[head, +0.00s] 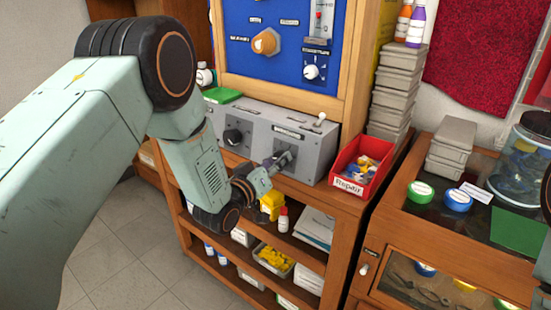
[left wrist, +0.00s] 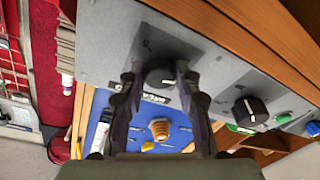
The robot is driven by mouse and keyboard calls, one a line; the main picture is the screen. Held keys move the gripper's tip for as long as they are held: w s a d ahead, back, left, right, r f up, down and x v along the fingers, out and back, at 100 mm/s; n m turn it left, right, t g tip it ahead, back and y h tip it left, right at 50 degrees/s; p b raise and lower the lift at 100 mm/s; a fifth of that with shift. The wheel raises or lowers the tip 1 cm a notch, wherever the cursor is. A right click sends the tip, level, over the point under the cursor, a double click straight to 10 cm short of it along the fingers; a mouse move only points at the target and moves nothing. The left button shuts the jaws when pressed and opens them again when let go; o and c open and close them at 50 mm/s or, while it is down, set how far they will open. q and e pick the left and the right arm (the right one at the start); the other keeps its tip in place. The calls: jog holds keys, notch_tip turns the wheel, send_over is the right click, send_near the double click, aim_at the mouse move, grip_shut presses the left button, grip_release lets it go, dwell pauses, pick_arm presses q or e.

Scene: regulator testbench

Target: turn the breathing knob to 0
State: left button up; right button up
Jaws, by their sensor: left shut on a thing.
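A grey control box (head: 305,150) stands on the wooden bench and carries two black knobs. My left gripper (head: 284,160) is at the box's right knob, which it hides in the head view. In the left wrist view my left gripper (left wrist: 158,76) has its fingers on both sides of that black knob (left wrist: 160,77), shut on it. The box's other knob (head: 233,136) is free and also shows in the left wrist view (left wrist: 250,111). The labels are too small to read, so I cannot tell which one is the breathing knob. My right gripper is not in view.
A blue panel (head: 270,62) with an orange knob (head: 266,41) and a white dial (head: 312,72) rises behind the box. A red bin (head: 347,182) stands close to the right. A small lever (head: 320,119) sits on top of the box. Shelves with containers are below.

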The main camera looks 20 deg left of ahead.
pick_arm(q)
jog(key=shift+d+r+n+y+p, duration=0.15)
jog(key=shift+n+y+p, duration=0.4)
jog(key=shift+n, duration=1.65)
jog(key=o, duration=1.1)
jog(key=shift+o, duration=0.2)
jog(key=shift+s, duration=0.15)
jog(key=v, duration=1.1)
jog(key=shift+s, duration=0.35)
jog(key=shift+r, duration=0.1)
